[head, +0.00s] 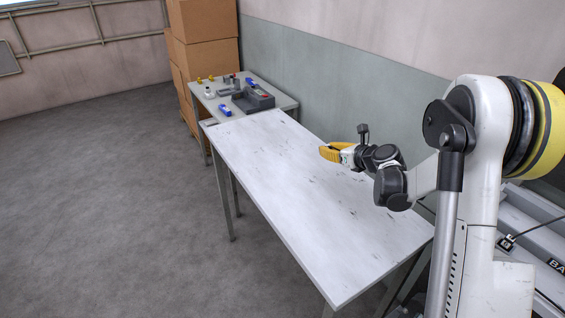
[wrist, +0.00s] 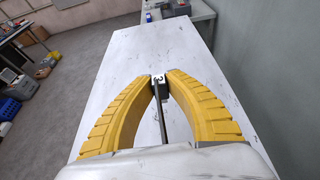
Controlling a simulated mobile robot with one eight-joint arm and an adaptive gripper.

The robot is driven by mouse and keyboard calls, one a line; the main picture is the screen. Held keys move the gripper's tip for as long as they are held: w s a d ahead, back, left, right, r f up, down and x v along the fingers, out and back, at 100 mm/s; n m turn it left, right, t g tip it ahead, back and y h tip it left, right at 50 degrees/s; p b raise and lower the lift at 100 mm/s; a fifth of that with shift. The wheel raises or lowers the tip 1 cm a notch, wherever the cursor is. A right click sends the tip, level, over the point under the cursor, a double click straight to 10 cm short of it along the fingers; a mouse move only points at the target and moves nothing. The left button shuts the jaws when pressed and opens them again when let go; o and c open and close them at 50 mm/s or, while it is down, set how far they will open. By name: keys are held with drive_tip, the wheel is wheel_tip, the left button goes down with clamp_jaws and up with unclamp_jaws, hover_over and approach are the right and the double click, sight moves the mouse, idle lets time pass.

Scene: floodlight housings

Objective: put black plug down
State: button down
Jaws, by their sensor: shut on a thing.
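The black plug (wrist: 158,80) is a small dark piece with a white labelled face, held between the tips of my yellow fingers in the wrist view. A thin dark strip, perhaps its cable, runs from it back between the fingers. My gripper (wrist: 160,82) is shut on it. In the head view my gripper (head: 323,152) is over the right side of the long white table (head: 270,165), pointing left. The plug cannot be made out there. I cannot tell how high it is above the tabletop.
The white table is bare. A smaller table (head: 285,101) beyond its far end holds a grey tray (head: 254,104) and several small items. Cardboard boxes (head: 205,50) stand behind. A wall runs along the right. A black labelled connector (head: 506,243) with a cable is at lower right.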

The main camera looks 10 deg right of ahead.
drive_tip(key=b, duration=0.5)
hover_over(292, 177)
wheel_tip(292, 177, down, 7)
drive_tip(key=shift+w+f, duration=0.1)
drive_tip(key=shift+f, duration=0.05)
drive_tip(key=shift+f+b, duration=0.85)
drive_tip(key=shift+f, duration=1)
drive_tip(key=shift+f, duration=0.25)
drive_tip(key=c, duration=1.4)
unclamp_jaws()
drive_tip(key=shift+r, duration=0.1)
drive_tip(key=shift+r, duration=0.1)
